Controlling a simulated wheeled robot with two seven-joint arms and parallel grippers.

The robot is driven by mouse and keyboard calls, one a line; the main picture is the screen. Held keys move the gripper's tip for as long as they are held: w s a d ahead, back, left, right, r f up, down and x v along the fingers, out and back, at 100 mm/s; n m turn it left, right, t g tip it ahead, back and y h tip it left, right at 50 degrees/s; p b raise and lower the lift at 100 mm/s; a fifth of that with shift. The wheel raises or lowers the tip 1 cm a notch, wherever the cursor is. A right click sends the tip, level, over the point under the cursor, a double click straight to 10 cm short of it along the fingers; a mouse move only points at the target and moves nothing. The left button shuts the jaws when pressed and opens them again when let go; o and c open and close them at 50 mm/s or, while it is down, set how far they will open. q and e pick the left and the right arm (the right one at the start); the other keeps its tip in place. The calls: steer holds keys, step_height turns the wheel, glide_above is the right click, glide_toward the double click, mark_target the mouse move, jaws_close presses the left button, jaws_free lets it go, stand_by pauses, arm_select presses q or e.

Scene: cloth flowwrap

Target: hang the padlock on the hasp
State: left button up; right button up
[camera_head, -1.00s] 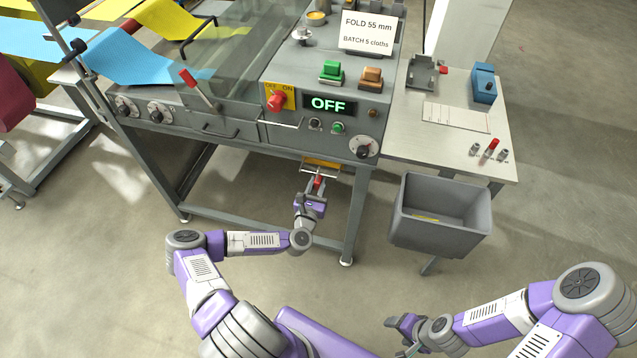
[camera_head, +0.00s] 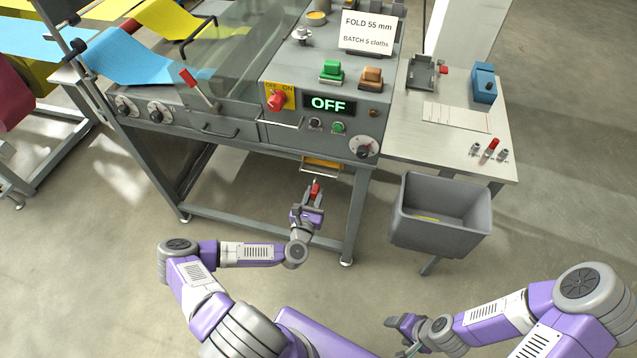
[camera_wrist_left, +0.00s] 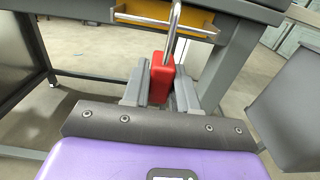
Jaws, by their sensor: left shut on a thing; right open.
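The padlock (camera_wrist_left: 161,77) has a red body and a tall steel shackle. It is upright between the fingers of my left gripper (camera_wrist_left: 160,95), which is shut on its body, with the shackle pointing up. In the head view the padlock (camera_head: 315,188) and left gripper (camera_head: 311,200) are below the machine's front, just short of a yellow tray (camera_head: 321,164). The shackle overlaps this tray in the wrist view; I cannot tell whether they touch. I cannot make out the hasp for certain. My right gripper (camera_head: 402,326) is open and empty, low at the front.
A red rotary switch (camera_head: 277,101) sits on a yellow OFF/ON plate, beside a display (camera_head: 328,104) reading OFF. A grey bin (camera_head: 440,236) stands to the right below a side table (camera_head: 410,136). Machine legs flank the left gripper. Open floor lies in front.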

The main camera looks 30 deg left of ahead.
arm_select(q)
steer(key=shift+v, duration=1.4)
